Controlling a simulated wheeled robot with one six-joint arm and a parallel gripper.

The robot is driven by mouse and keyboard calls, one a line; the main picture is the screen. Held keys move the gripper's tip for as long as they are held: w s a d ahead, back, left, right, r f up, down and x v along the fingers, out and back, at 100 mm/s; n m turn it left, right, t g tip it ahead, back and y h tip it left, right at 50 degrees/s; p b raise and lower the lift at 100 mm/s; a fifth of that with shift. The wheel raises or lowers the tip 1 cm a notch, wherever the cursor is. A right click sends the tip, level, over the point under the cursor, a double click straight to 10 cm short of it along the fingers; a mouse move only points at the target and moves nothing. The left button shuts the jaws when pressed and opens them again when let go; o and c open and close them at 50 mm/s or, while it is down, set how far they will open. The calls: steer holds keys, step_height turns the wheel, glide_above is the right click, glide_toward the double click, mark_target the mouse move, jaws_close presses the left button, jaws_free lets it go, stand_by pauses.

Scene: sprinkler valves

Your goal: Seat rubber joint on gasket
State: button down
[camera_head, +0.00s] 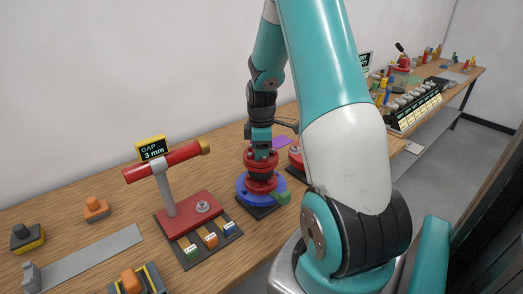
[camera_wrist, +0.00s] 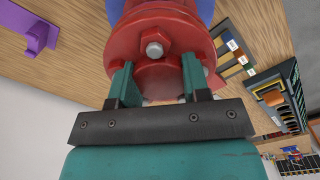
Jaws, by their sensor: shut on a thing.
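My gripper (camera_head: 260,146) points down over the bench in the head view. In the wrist view my gripper's two teal fingers (camera_wrist: 158,80) stand on either side of a red flanged part (camera_wrist: 165,45), which I take for the rubber joint. They are shut on it. In the head view the joint's red flange (camera_head: 261,157) shows below my gripper, above another red part. Below them a round blue part (camera_head: 247,189) sits on a dark plate. I cannot make out the gasket or whether the joint touches it.
Left of the blue part, a red stand (camera_head: 190,213) carries a red bar and a "GAP 3 mm" display (camera_head: 152,148). A green block (camera_head: 284,198) is close by on the right. A purple piece (camera_wrist: 37,33) lies apart. Another red part (camera_head: 295,157) stands just right.

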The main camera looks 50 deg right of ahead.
steer(key=c, duration=0.5)
jaws_free()
step_height(320, 180, up, 8)
steer(key=p, duration=0.6)
steer(key=shift+r+p, duration=0.1)
steer(key=shift+p, duration=0.3)
